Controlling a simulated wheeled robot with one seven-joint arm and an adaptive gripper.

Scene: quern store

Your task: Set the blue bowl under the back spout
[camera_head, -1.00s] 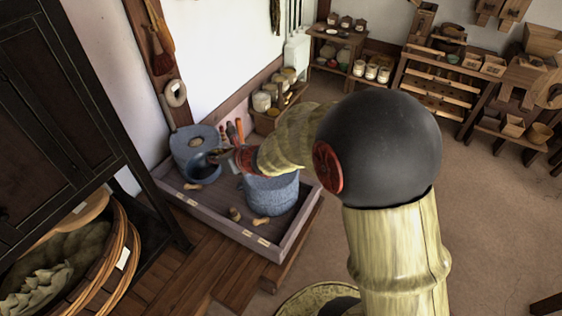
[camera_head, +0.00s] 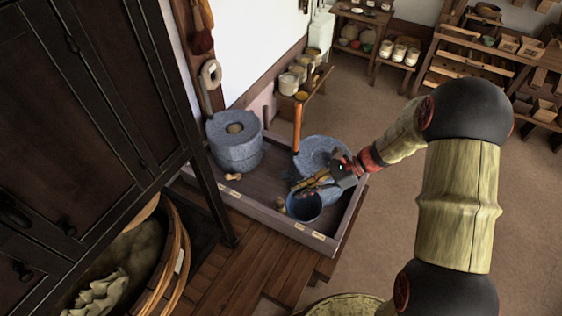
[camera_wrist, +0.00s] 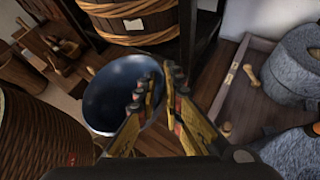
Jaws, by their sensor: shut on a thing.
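The blue bowl (camera_head: 306,208), dark blue inside, is at the near side of the tray, in front of the right-hand quern (camera_head: 318,152). My gripper (camera_head: 302,186) is shut on its rim. In the wrist view the bowl (camera_wrist: 105,95) hangs left of my gripper (camera_wrist: 161,82), one finger inside the rim and one outside. I cannot tell how high it is above the tray. The other grey-blue quern (camera_head: 232,150) stands at the tray's left end; it shows at the right of the wrist view (camera_wrist: 297,62). I cannot make out either spout clearly.
The wooden tray (camera_head: 268,216) has a raised rim and holds small wooden pegs (camera_head: 233,177). A shelf of jars (camera_head: 298,82) is behind. The floor at right (camera_head: 410,120) is clear.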

